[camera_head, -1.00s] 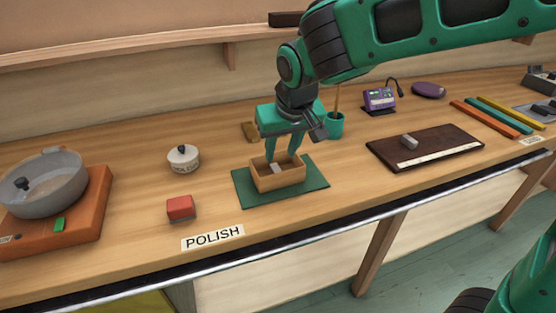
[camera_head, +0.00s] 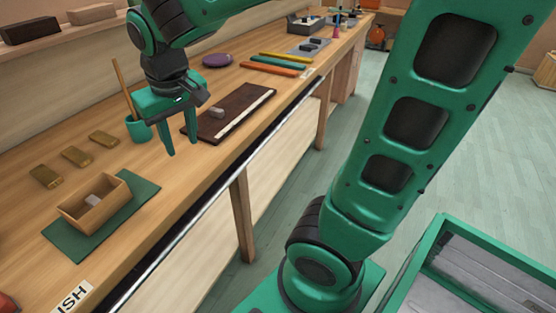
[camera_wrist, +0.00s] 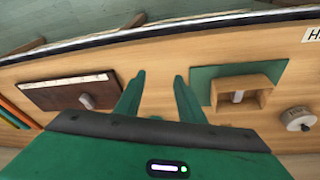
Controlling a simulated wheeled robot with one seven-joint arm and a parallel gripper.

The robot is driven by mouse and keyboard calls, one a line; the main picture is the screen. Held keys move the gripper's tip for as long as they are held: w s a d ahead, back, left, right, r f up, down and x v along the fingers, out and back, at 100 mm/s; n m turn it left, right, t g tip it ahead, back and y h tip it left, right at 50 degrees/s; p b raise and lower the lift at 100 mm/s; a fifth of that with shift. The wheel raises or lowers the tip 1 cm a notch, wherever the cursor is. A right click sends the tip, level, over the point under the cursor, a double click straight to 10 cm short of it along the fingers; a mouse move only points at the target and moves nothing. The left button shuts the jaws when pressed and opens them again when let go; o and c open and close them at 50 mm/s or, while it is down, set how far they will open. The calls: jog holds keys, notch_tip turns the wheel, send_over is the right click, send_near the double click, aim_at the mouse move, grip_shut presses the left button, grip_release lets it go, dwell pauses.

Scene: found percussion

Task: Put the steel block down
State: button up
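A small grey block (camera_head: 93,200) lies inside an open wooden box (camera_head: 101,213) on a green mat (camera_head: 63,236). It also shows in the wrist view (camera_wrist: 238,96). A second grey block (camera_head: 217,112) sits on a dark board (camera_head: 243,104) with a pale strip along its front. I cannot tell by looks which is the steel block. My gripper (camera_head: 180,147) is raised above the bench between box and board. Its fingers are apart with nothing between them, as the wrist view (camera_wrist: 158,78) also shows.
A green cup (camera_head: 138,130) with an upright stick stands behind my gripper. Several brass-coloured bars (camera_head: 75,156) lie behind the box. Coloured strips (camera_head: 268,67) and a purple disc (camera_head: 217,60) lie farther along. The bench's front edge is close to the mat and board.

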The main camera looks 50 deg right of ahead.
jog(key=s+d+f+m+g, duration=0.1)
jog(key=s+d+f+m, duration=0.1)
jog(key=s+d, duration=0.6)
jog(key=s+d+f+m+g, duration=0.2)
jog(key=s+d, duration=0.6)
jog(key=s, duration=0.4)
jog(key=shift+s+d+f+m+y, duration=0.4)
jog(key=shift+f+m, duration=0.15)
jog(key=shift+m, duration=0.45)
